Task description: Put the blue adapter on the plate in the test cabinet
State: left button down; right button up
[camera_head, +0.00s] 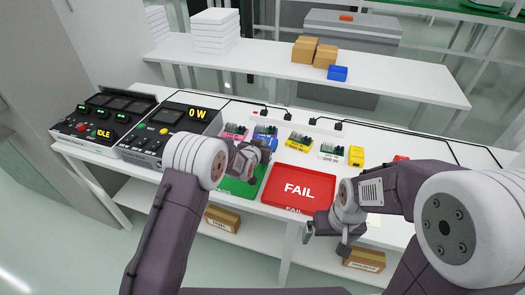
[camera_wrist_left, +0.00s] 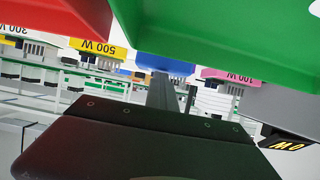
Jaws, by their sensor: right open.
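The blue adapter (camera_head: 265,131) stands on the white bench between the pink and yellow adapters, with a green board on top. My left gripper (camera_head: 248,160) is just in front of it, above the green tray (camera_head: 229,190), and hides part of its front. In the left wrist view a blue face (camera_wrist_left: 165,66) shows close behind a dark finger; whether the jaws touch it is unclear. The grey test unit showing 0 W (camera_head: 168,132) stands to the left; I cannot make out a plate in it. My right gripper (camera_head: 326,240) is open and empty at the bench's front edge.
A red FAIL tray (camera_head: 298,189) lies right of the green tray. Pink (camera_head: 235,130), yellow (camera_head: 298,141) and white (camera_head: 331,151) adapters stand in the row. A grey IDLE unit (camera_head: 98,118) is far left. A shelf behind holds boxes (camera_head: 304,49).

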pick_arm(q)
jog(key=shift+s+a+f+g, duration=0.2)
jog(key=shift+s+f, duration=0.05)
jog(key=shift+f, duration=0.4)
jog(key=shift+s+a+f+g, duration=0.2)
jog(key=shift+s+f, duration=0.05)
jog(key=shift+f, duration=0.35)
pick_arm(e)
jog(key=shift+f, duration=0.1)
pick_arm(q)
jog(key=r, duration=0.4)
jog(key=shift+w+d, duration=0.3)
jog(key=s+d+r+p, duration=0.1)
jog(key=s+d+r, duration=0.1)
jog(key=d, duration=0.3)
jog(key=s+d+r+p, duration=0.2)
jog(key=d+r, duration=0.3)
jog(key=shift+s+d, duration=0.2)
jog(key=shift+s, duration=0.05)
pick_arm(e)
jog(key=r, duration=0.3)
jog(key=shift+w+a+r, duration=0.1)
jog(key=shift+w, duration=0.25)
pick_arm(q)
jog(key=shift+c, duration=2.2)
grip_release()
jog(key=shift+r, duration=0.1)
